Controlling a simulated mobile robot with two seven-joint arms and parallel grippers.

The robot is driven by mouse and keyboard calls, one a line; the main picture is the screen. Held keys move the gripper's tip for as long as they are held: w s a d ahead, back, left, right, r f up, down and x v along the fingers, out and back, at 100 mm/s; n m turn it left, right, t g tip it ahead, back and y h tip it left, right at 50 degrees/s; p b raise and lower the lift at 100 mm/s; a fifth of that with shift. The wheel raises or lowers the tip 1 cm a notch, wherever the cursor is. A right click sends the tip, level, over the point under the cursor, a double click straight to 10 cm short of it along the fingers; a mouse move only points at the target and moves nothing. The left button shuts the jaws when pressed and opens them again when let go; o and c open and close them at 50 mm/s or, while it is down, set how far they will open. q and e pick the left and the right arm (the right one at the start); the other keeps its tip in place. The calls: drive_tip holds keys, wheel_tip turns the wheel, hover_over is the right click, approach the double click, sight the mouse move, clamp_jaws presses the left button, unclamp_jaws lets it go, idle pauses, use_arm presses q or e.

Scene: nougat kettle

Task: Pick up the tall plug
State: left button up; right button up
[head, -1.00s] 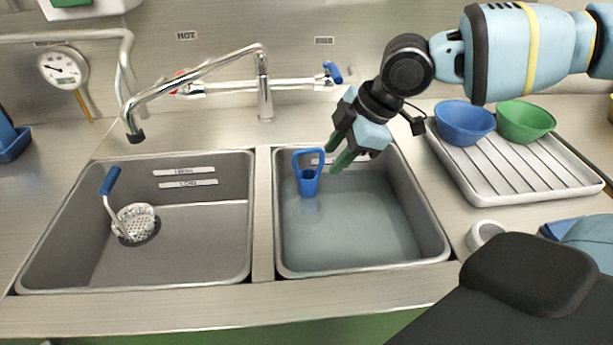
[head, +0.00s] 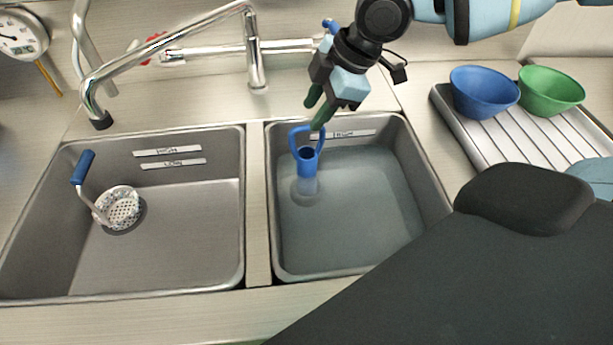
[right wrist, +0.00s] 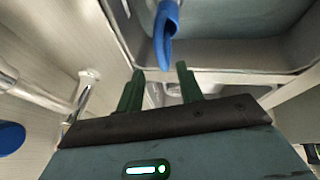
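The tall plug (head: 307,163) is blue, with a loop handle on top. It stands upright in the water of the right basin (head: 400,225), near its back left corner, with its handle above the surface. My right gripper (head: 318,110) is open just above the handle, its two green fingers pointing down. In the right wrist view the blue handle (right wrist: 165,35) shows just beyond the gap between the fingertips (right wrist: 158,70). I cannot tell whether a finger touches it. My left gripper is not in view.
The faucet (head: 255,50) and its pipe stand behind the basins, close to my right gripper. The left basin (head: 190,230) holds a strainer with a blue handle (head: 83,167). A blue bowl (head: 484,92) and a green bowl (head: 551,91) sit on a ribbed drainer (head: 540,150) at right.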

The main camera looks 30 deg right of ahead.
sight(307, 128)
drive_tip(key=shift+x, duration=2.75)
drive_tip(key=shift+s+d+f, duration=0.1)
drive_tip(key=shift+s, duration=0.1)
clamp_jaws()
